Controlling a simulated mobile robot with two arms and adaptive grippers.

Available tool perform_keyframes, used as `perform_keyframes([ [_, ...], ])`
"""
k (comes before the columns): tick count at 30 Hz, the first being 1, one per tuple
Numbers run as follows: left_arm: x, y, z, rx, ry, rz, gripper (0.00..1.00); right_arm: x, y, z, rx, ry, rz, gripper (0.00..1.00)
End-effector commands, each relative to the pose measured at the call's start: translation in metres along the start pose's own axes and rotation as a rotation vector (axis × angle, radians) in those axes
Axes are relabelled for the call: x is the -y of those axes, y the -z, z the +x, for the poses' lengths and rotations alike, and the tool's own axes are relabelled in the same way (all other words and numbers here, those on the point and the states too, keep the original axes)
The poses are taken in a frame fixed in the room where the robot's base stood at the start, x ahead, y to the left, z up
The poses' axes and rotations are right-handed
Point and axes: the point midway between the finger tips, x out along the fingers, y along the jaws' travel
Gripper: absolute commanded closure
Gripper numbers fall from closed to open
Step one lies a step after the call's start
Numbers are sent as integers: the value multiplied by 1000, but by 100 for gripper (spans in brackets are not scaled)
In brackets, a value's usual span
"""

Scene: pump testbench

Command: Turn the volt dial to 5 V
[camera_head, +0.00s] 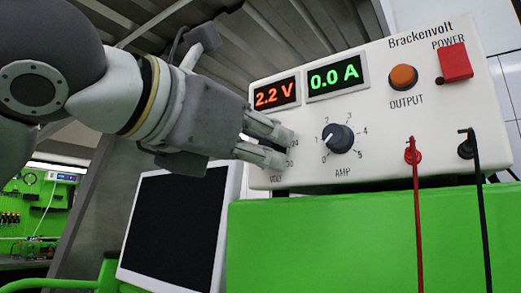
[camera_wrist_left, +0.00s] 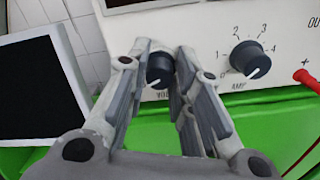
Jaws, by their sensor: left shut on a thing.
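The power supply (camera_head: 375,105) is a white box. Its red voltage display (camera_head: 276,94) reads 2.2 V. The volt dial is hidden behind my left gripper (camera_head: 284,149) in the head view, where only the 24 and 30 marks show beside the fingers. In the left wrist view the black volt dial (camera_wrist_left: 159,73) sits between the fingertips of my left gripper (camera_wrist_left: 162,62), which is shut on it. Its white pointer line faces down and slightly left. My right gripper is not in view.
The amp dial (camera_head: 338,139) is just right of the fingers, with its green display (camera_head: 335,79) at 0.0 A. An orange output button (camera_head: 403,77), red power switch (camera_head: 454,63), red cable (camera_head: 415,210) and black cable (camera_head: 482,210) are further right. A dark screen (camera_head: 175,225) stands below my gripper.

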Motion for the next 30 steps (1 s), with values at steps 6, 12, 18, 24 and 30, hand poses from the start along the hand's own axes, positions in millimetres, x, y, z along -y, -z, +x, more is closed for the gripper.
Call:
perform_keyframes([
  [6,-1,-2,-1,7,-4,178,100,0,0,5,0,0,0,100],
  [12,-1,-2,-1,7,-5,309,100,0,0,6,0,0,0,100],
  [18,-1,-3,-1,7,-5,393,100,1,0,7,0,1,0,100],
  [24,-1,-3,-1,8,-5,431,100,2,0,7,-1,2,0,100],
  [30,-1,-3,-1,8,-5,438,100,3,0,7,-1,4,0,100],
])
